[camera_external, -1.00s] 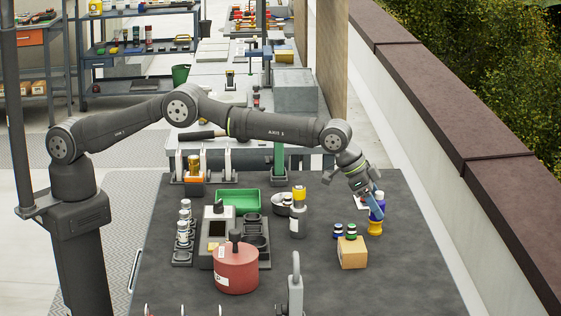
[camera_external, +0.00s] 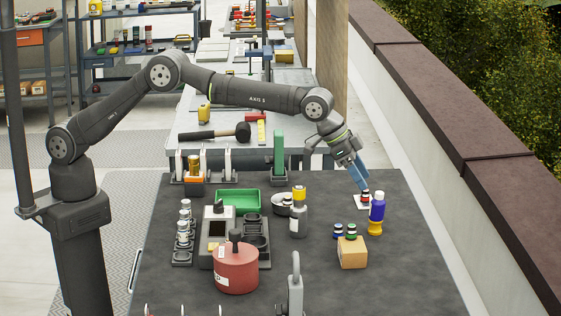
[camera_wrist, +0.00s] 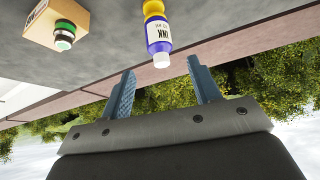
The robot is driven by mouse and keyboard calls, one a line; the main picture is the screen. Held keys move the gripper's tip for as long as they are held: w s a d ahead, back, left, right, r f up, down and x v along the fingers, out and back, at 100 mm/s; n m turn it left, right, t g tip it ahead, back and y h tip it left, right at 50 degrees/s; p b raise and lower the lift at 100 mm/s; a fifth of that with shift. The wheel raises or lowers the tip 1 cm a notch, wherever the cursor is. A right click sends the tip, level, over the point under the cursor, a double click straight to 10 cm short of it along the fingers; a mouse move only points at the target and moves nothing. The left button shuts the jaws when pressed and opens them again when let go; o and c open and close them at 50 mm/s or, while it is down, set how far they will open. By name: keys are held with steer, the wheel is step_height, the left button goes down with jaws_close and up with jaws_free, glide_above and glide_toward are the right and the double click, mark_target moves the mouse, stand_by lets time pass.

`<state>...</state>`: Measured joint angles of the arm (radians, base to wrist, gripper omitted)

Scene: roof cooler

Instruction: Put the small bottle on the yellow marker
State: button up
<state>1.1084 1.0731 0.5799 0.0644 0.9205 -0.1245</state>
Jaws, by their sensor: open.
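A bottle with a blue-purple body and white cap (camera_external: 377,199) stands upright at the right of the dark table, with a yellow part (camera_external: 375,228) at its foot. I cannot tell whether this yellow part is a separate piece. In the wrist view the bottle (camera_wrist: 158,35) shows an "INK" label, its cap toward me. My gripper (camera_external: 362,184) is open and empty, up and to the left of the bottle and apart from it. Its two blue fingers show in the wrist view (camera_wrist: 161,82) with nothing between them. A small red-and-dark item (camera_external: 365,195) is on a white card (camera_external: 360,203) below the fingertips.
A low wall (camera_external: 440,170) runs along the right.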

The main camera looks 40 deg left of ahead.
mark_target(377, 202)
steer(key=shift+v, duration=1.6)
steer(key=x, duration=1.2)
steer(key=shift+f, duration=0.2)
steer(key=shift+r, duration=0.1)
